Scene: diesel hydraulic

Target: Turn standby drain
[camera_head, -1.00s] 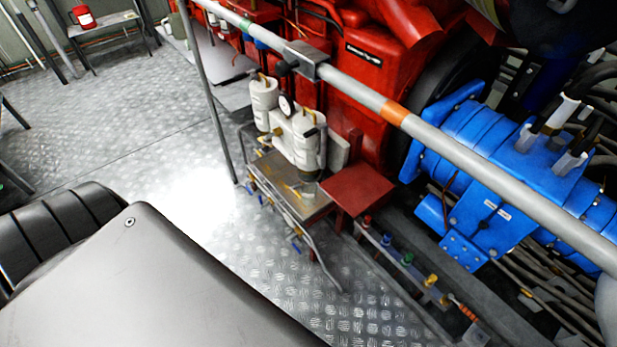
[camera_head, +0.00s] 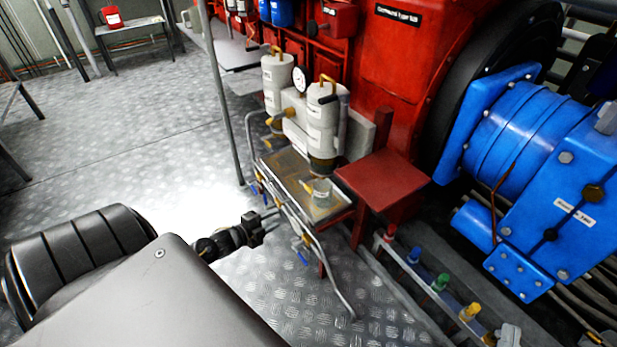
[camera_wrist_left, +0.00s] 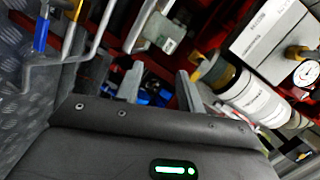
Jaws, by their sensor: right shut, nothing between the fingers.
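White filter housings with brass handles (camera_head: 273,85) (camera_head: 323,122) stand behind a metal drip tray (camera_head: 287,170). Several small brass valves with blue levers (camera_head: 303,257) line the tray's front; I cannot tell which is the standby drain. My left gripper (camera_head: 262,226) is just in front of the tray frame, apart from the levers. In the left wrist view its fingers (camera_wrist_left: 160,87) are spread with nothing held; a blue lever (camera_wrist_left: 42,32) is at upper left.
A bent grey pipe (camera_head: 335,288) runs down from the tray to the floor. A red stand (camera_head: 382,182) and a blue machine (camera_head: 520,125) are on the right. Tread-plate floor (camera_head: 130,130) is clear at left.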

